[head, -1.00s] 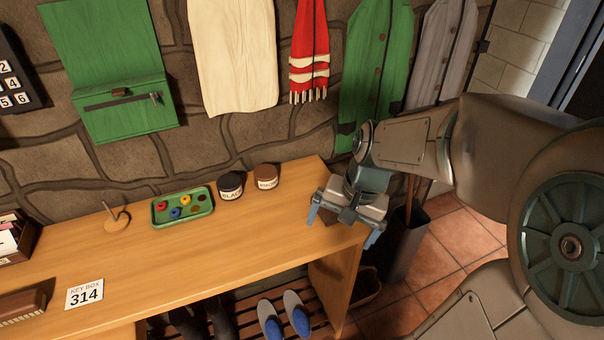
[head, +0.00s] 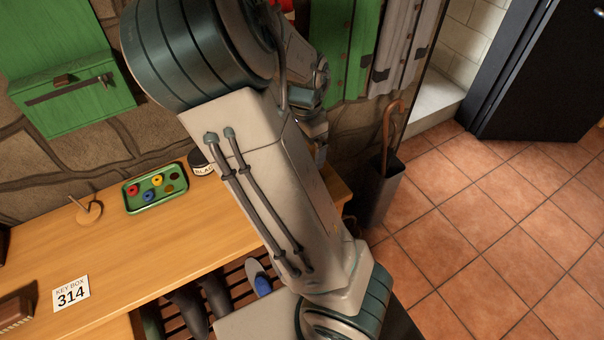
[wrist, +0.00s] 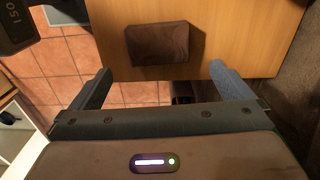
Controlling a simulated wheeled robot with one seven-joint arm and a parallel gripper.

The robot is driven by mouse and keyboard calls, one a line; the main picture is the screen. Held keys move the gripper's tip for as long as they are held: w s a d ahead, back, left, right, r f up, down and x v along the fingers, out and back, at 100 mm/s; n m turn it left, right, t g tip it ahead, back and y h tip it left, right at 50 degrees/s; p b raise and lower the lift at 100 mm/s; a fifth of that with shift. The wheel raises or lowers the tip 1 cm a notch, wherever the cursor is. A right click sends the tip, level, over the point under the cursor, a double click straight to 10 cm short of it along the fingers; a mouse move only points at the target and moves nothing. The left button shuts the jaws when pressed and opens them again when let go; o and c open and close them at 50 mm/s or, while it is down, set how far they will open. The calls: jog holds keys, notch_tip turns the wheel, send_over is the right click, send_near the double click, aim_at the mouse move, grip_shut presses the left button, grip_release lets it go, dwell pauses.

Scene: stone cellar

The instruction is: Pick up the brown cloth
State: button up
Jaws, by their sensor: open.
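The brown cloth (wrist: 158,45) shows in the wrist view as a dark, roughly rectangular patch. It lies flat on the wooden bench top (wrist: 228,30), near the edge. My gripper (wrist: 160,72) is open and empty, with one finger on each side of the picture. The cloth lies beyond the fingertips, roughly centred between them, and I see no contact. In the head view my arm covers the cloth and most of the gripper.
A dark umbrella stand (head: 381,193) is beyond the bench's right end. Open tiled floor (head: 480,230) lies to the right.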

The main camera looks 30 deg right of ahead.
notch_tip(320, 180, down, 9)
jog(key=shift+s+b, duration=0.15)
jog(key=shift+b, duration=0.55)
jog(key=c, duration=0.7)
